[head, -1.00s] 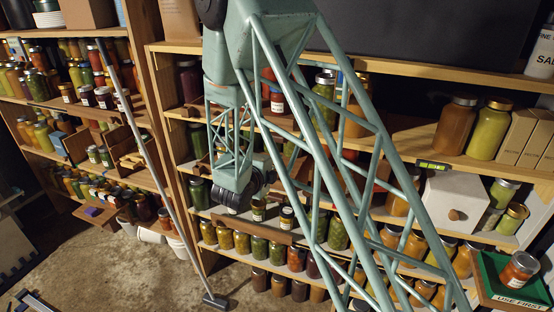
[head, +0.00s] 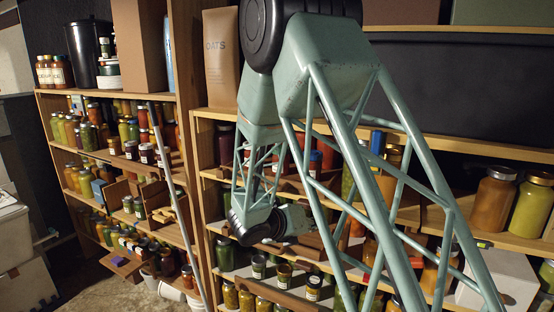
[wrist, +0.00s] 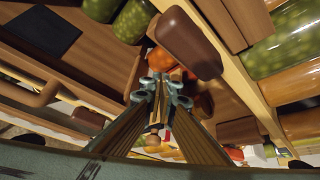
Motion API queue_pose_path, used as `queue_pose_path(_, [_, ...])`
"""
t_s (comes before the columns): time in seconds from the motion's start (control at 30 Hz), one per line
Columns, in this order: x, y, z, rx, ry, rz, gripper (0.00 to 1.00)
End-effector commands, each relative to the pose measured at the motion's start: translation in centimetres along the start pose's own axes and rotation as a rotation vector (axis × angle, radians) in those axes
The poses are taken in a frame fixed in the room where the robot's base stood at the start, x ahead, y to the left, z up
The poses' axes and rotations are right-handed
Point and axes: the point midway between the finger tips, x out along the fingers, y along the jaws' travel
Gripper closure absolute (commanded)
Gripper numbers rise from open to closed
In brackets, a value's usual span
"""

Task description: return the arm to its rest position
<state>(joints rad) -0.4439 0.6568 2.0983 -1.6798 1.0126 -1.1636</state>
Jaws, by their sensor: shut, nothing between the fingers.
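My teal lattice arm rises from the lower right of the head view, bends at a black joint at the top and comes down to a wrist in front of the middle shelves. My gripper (wrist: 160,88) shows in the wrist view with its two fingers closed together and nothing between them. A brown rounded block (wrist: 187,42) and an orange-red round thing (wrist: 160,60) lie beyond the fingertips; I cannot tell how far. In the head view the fingertips are hard to make out among the arm parts and jars.
Wooden shelves of jars fill the back; the left shelf unit (head: 110,98) stands beside the middle one. A grey pole (head: 182,205) leans in front of the left shelves. Tall jars (head: 493,200) stand at the right. Open concrete floor (head: 105,290) shows at lower left.

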Motion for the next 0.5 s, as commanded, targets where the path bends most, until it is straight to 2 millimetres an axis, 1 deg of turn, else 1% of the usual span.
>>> queue_pose_path(0.1, [-1.0, -0.9, -0.4, 0.210, 0.070, -0.006, 1.00])
queue_pose_path(0.37, [-3.7, -2.7, -1.7, 0.679, 0.228, -0.041, 1.00])
queue_pose_path(0.5, [-5.5, -4.4, -2.3, 0.908, 0.306, -0.073, 1.00])
